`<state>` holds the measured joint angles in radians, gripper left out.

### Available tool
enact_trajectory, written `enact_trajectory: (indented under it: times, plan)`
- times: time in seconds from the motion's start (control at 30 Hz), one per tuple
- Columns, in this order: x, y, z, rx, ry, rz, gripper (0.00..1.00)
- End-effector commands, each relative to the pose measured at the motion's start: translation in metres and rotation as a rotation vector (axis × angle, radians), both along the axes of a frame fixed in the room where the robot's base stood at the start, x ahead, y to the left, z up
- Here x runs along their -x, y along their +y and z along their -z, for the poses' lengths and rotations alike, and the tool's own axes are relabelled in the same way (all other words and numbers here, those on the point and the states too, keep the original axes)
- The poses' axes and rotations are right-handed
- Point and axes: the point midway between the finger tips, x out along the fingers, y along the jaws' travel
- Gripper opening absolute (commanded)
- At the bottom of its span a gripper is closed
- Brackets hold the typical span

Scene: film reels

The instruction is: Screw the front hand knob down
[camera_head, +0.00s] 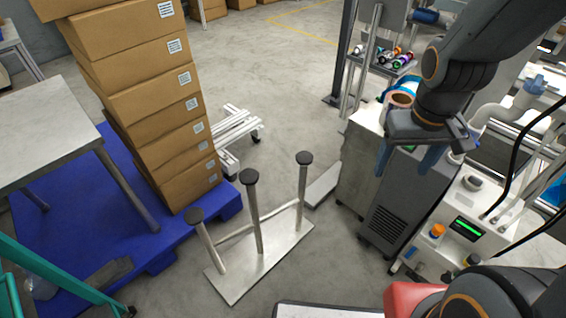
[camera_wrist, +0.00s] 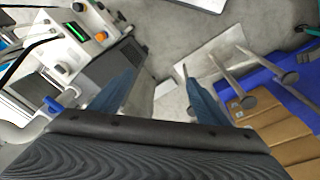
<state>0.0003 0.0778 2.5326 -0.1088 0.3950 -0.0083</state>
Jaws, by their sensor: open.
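I cannot single out with certainty which part is the front hand knob. A dark round knob (camera_head: 472,260) sits low on the white machine (camera_head: 470,215) at the right, near an orange knob (camera_head: 437,230) and a green-lit display (camera_head: 467,228). The orange knob also shows in the wrist view (camera_wrist: 100,37), at upper left. My gripper (camera_head: 408,165) hangs above the grey cabinet, its two blue fingers pointing down and spread apart. In the wrist view the gripper (camera_wrist: 158,75) is open with nothing held between the fingers.
A metal plate stand (camera_head: 262,262) with upright, dark-capped posts stands on the floor. Stacked cartons (camera_head: 155,95) rest on a blue pallet (camera_head: 95,225) at left. The grey cabinet (camera_head: 395,215) stands below my gripper, with a roll (camera_head: 401,99) behind. Floor between the stand and cabinet is partly clear.

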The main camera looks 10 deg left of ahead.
Motion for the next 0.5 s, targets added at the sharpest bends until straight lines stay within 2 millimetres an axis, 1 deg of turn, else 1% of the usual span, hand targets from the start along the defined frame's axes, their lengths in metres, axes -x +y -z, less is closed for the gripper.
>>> enact_trajectory:
  times: [0.03,0.13,0.17,0.2,0.27,0.3,0.37,0.4,0.47,0.5]
  plan:
    - [-0.022,-0.002,0.029,0.014,-0.035,-0.042,0.69]
    - [-0.064,-0.001,0.064,0.038,-0.127,-0.143,0.69]
    - [-0.076,0.001,0.074,0.042,-0.153,-0.173,0.69]
    - [-0.092,0.004,0.087,0.046,-0.19,-0.215,0.69]
    - [-0.115,0.009,0.106,0.048,-0.241,-0.278,0.69]
    - [-0.129,0.014,0.119,0.046,-0.278,-0.322,0.69]
    - [-0.15,0.024,0.138,0.042,-0.329,-0.387,0.69]
    - [-0.163,0.031,0.15,0.035,-0.362,-0.431,0.69]
    - [-0.181,0.042,0.169,0.021,-0.412,-0.496,0.69]
    - [-0.193,0.05,0.182,0.009,-0.446,-0.539,0.69]
